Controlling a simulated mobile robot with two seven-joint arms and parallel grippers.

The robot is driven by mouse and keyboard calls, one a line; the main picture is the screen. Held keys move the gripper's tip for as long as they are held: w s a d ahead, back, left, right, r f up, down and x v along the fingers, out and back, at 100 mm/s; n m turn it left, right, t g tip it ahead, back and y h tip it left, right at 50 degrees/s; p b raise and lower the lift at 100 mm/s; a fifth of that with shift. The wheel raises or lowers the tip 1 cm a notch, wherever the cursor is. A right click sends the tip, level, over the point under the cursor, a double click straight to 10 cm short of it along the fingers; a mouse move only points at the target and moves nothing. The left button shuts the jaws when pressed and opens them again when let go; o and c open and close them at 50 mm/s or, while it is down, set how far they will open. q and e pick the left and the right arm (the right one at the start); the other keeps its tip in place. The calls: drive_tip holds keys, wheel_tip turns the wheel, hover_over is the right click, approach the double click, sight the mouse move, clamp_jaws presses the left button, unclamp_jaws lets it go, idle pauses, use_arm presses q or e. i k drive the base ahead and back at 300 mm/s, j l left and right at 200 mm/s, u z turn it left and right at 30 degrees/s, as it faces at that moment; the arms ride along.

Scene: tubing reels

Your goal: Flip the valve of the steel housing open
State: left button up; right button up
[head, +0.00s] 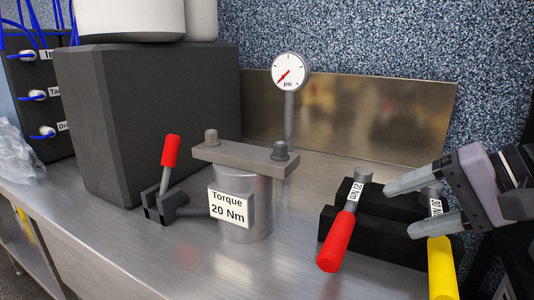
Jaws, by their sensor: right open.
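The steel housing (262,198) is a grey cylinder with a flat clamp bar (243,157) and two bolts across its top. Its label reads "Torque 20 Nm". The valve, with a red lever handle (170,150) pointing up and tilted slightly right, sits on a dark fork-shaped body (160,207) left of the housing. A short pipe joins them. My right gripper (388,209) is open at the right, well away from the valve, with its fingers pointing left over the black tool rack. My left gripper is not in view.
A black rack (384,222) holds a red-handled tool (336,241) and a yellow-handled tool (441,268). A psi gauge (289,72) stands behind the housing. A large dark block (140,120) stands behind the valve. The steel bench (200,265) is clear in front.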

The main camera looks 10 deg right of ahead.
sight(172, 142)
drive_tip(key=k+l, duration=0.2)
drive_tip(key=l, duration=0.2)
drive_tip(key=k+l, duration=0.45)
drive_tip(key=l, duration=0.3)
